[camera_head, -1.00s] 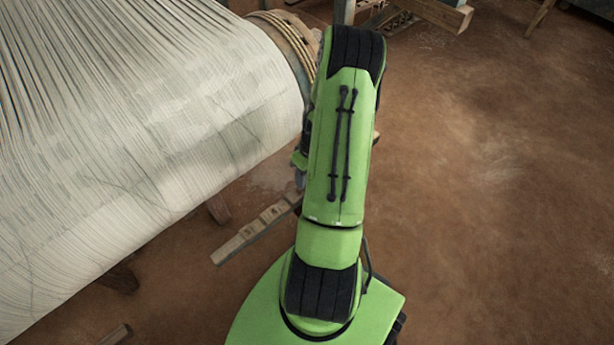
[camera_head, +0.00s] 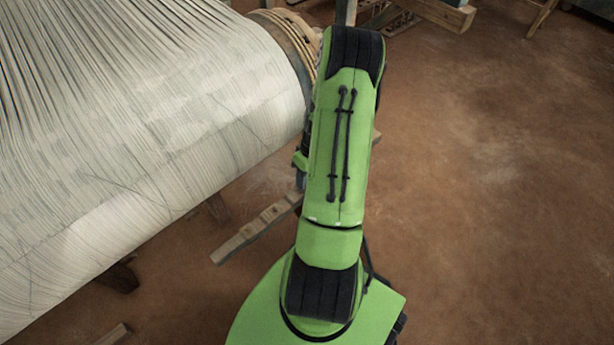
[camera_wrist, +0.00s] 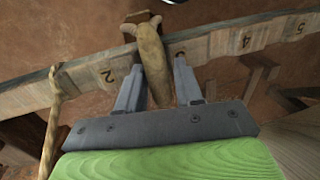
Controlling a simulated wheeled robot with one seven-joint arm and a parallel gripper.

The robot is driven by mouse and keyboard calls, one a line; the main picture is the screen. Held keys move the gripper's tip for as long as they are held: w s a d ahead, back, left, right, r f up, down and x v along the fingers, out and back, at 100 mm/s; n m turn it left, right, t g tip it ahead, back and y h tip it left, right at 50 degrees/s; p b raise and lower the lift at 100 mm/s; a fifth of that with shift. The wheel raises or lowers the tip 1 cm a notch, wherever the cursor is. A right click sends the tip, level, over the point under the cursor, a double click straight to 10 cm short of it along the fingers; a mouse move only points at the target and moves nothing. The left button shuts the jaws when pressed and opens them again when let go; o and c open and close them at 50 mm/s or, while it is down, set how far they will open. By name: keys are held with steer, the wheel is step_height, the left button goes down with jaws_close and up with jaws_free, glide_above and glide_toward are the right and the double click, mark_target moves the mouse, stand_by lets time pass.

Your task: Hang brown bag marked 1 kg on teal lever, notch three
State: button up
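A numeral between 2 and 4 is partly covered by my right finger. A tan-brown bag-like thing (camera_wrist: 151,52) with two small horn-like tips lies across the bar in the picture between 2 and that covered numeral. No 1 kg mark shows. My gripper (camera_wrist: 158,66) has one finger on each side of it; whether they press on it is unclear. In the head view the lever (camera_head: 245,238) shows beside my arm, which hides the bag.
A rope (camera_wrist: 50,120) runs down at the left of the bar in the wrist view. The large warp roll (camera_head: 150,150) of pale threads fills the left of the head view. Timber (camera_head: 440,14) stands at the top. The earth floor (camera_head: 500,200) at right is clear.

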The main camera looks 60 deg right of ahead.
steer(key=o, duration=0.4)
steer(key=shift+c, duration=0.2)
steer(key=d+r+p, duration=0.3)
steer(key=r+p, duration=0.2)
steer(key=r, duration=1)
steer(key=shift+s+r, duration=0.25)
steer(key=shift+s, duration=0.1)
